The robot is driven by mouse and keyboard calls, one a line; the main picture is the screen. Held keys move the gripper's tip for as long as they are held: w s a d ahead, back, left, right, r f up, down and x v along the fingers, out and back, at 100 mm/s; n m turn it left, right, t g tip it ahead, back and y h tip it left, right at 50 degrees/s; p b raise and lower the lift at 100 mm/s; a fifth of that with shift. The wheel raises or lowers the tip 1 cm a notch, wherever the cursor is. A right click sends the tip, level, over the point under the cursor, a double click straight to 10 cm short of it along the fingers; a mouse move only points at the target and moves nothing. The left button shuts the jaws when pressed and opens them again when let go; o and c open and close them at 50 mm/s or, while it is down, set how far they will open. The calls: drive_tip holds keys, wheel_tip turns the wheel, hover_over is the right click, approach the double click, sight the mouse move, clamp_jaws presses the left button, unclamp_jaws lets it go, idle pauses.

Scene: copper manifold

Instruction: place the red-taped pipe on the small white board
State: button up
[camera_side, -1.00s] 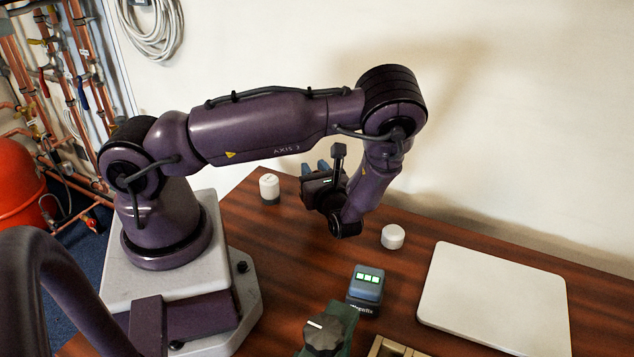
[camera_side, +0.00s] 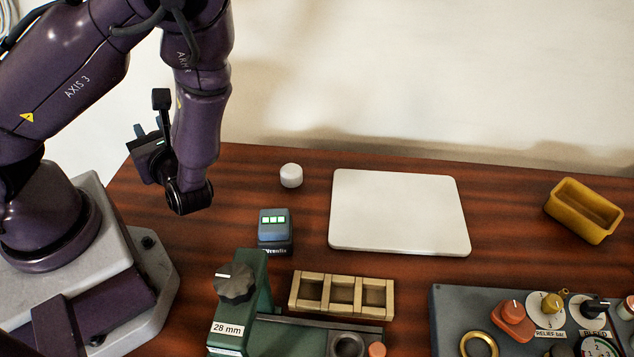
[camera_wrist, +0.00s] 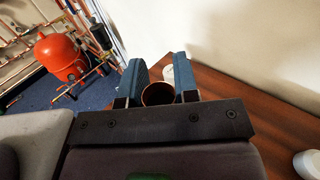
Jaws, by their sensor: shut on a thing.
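The small white board (camera_side: 400,212) lies flat and bare on the wooden table in the side view. My gripper (camera_side: 143,134) is well to its left, raised and pointing away from the side camera. In the wrist view, the two blue fingers of my gripper (camera_wrist: 158,84) are shut on a copper pipe (camera_wrist: 157,94), whose round open end shows between them. Most of the pipe is hidden and I cannot see red tape on it. In the side view the pipe is hidden behind my gripper.
A white round cap (camera_side: 291,175) stands between my gripper and the board. A blue meter (camera_side: 275,230), a wooden three-slot rack (camera_side: 342,295) and a green fixture (camera_side: 240,305) are in front. A yellow bin (camera_side: 583,210) stands right of the board. A white pot (camera_wrist: 168,74) is beyond the fingers.

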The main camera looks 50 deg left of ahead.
drive_tip(key=w+d+m+t+h, duration=0.3)
drive_tip(key=w+d+m+t, duration=0.45)
drive_tip(key=w+t, duration=0.35)
drive_tip(key=m+t+h, duration=0.6)
drive_tip(key=m+h, duration=0.2)
drive_tip(key=h, duration=0.4)
hover_over(403, 201)
drive_tip(key=f, duration=0.8)
drive_tip(key=shift+s+a, duration=0.1)
drive_tip(key=shift+s, duration=0.2)
drive_tip(key=shift+w+f, duration=0.3)
drive_tip(key=shift+f, duration=1.45)
drive_tip(key=shift+f, duration=0.1)
drive_tip(key=o, duration=0.9)
